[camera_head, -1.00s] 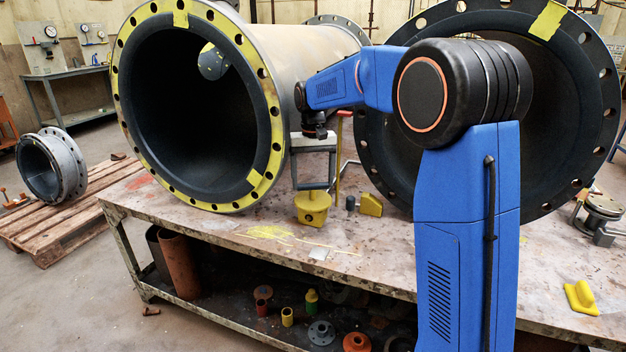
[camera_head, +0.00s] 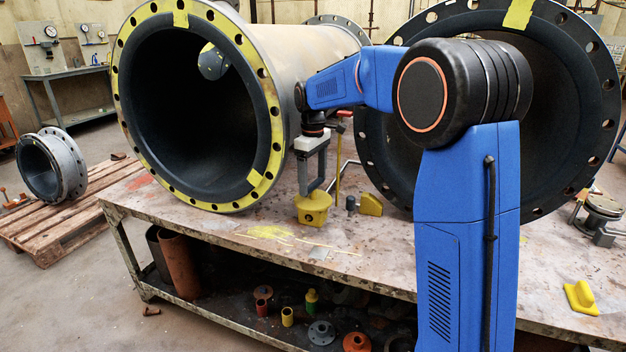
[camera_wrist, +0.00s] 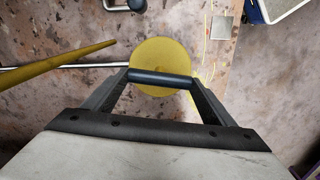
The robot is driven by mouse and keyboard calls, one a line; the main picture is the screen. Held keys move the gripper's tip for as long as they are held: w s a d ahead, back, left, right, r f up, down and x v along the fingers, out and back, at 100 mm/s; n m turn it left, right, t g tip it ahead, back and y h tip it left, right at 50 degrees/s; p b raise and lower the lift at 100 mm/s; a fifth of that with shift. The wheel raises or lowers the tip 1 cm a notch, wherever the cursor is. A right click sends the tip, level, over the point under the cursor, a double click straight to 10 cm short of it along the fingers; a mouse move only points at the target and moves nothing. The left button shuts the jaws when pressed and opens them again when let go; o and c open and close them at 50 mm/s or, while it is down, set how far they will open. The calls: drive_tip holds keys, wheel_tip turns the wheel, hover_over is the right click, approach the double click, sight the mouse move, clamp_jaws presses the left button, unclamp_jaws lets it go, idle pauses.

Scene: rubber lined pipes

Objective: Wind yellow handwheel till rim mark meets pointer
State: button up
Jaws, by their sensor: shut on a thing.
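The yellow handwheel (camera_head: 313,208) is low on the bench at the centre, and the wrist view shows it as a round yellow disc (camera_wrist: 160,52). My gripper (camera_head: 312,190) points down and is shut on its top. In the wrist view a dark bar (camera_wrist: 158,76) spans between my fingers across the disc. The large right pipe flange (camera_head: 592,75) carries a yellow rim mark (camera_head: 518,14) near its top. A yellow wedge (camera_head: 370,204) stands right of the handwheel; I cannot tell whether it is the pointer. My arm hides part of the flange.
A yellow upright rod (camera_head: 338,178) and a bent metal rod stand close right of my gripper. The left pipe with a yellow flange (camera_head: 275,125) is close on the left. A yellow block (camera_head: 581,297) lies at the bench's right. The bench front is mostly clear.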

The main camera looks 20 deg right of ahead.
sight(313, 183)
drive_tip(key=n, duration=1.3)
drive_tip(key=shift+n, duration=0.4)
drive_tip(key=n, duration=1.1)
drive_tip(key=shift+n, duration=0.4)
drive_tip(key=o, duration=1)
drive_tip(key=shift+o, duration=0.2)
wheel_tip(313, 183, up, 17)
drive_tip(key=shift+r, duration=0.2)
